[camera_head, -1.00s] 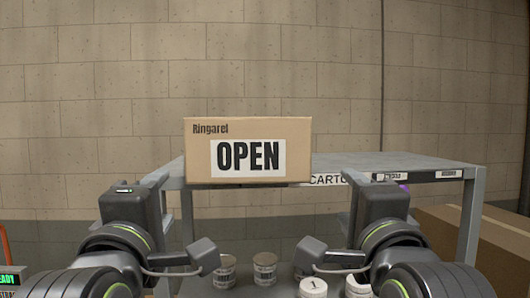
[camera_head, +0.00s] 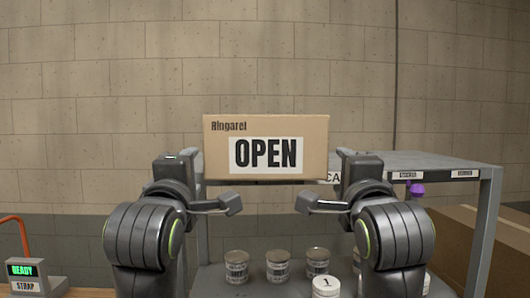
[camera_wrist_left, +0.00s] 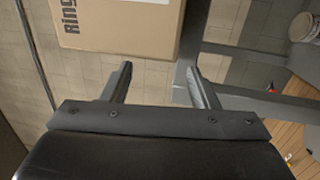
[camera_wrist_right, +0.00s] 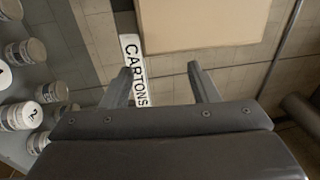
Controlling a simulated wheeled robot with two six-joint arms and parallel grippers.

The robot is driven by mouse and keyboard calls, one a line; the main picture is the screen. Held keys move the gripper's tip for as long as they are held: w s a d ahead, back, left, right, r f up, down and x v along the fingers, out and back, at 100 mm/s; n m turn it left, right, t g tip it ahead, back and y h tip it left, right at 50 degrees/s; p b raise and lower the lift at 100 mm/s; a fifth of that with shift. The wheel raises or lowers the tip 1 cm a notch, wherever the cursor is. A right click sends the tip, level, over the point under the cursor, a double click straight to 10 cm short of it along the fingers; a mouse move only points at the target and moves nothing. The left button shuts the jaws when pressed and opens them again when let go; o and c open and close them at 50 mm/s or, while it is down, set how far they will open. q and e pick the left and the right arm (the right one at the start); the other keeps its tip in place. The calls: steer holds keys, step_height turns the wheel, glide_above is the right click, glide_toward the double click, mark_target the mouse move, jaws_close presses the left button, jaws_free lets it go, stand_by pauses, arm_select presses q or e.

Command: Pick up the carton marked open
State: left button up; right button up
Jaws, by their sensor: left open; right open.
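The brown carton marked OPEN (camera_head: 265,147) sits at the front of the rack's top shelf in the head view, its label facing me. It also shows in the left wrist view (camera_wrist_left: 120,28) and the right wrist view (camera_wrist_right: 200,22). My left gripper (camera_head: 236,205) is open and empty, below the carton's left part and apart from it. Its two fingers show in the left wrist view (camera_wrist_left: 160,85). My right gripper (camera_head: 300,203) is open and empty, below the carton's right part. Its fingers show in the right wrist view (camera_wrist_right: 163,85), with the carton beyond them.
The grey rack (camera_head: 487,215) has a CARTONS label (camera_wrist_right: 133,70) on its shelf edge. Several cans, one marked 1 (camera_head: 326,287), stand on the lower shelf. A READY/STRAP device (camera_head: 30,275) is at lower left. A large brown box (camera_head: 455,235) stands at right.

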arm_select(q)
steer(key=w, duration=0.4)
steer(key=shift+d+r, duration=0.2)
steer(key=shift+r, duration=0.1)
arm_select(e)
steer(key=w, duration=0.1)
steer(key=w+a, duration=0.1)
steer(key=w, duration=0.2)
steer(key=shift+a+r, duration=0.25)
steer(key=shift+r, duration=0.1)
arm_select(q)
steer(key=shift+d, duration=0.1)
arm_select(e)
steer(key=shift+d, duration=0.1)
arm_select(q)
steer(key=shift+d, duration=0.35)
arm_select(e)
steer(key=shift+a, duration=0.35)
arm_select(q)
steer(key=shift+r, duration=0.1)
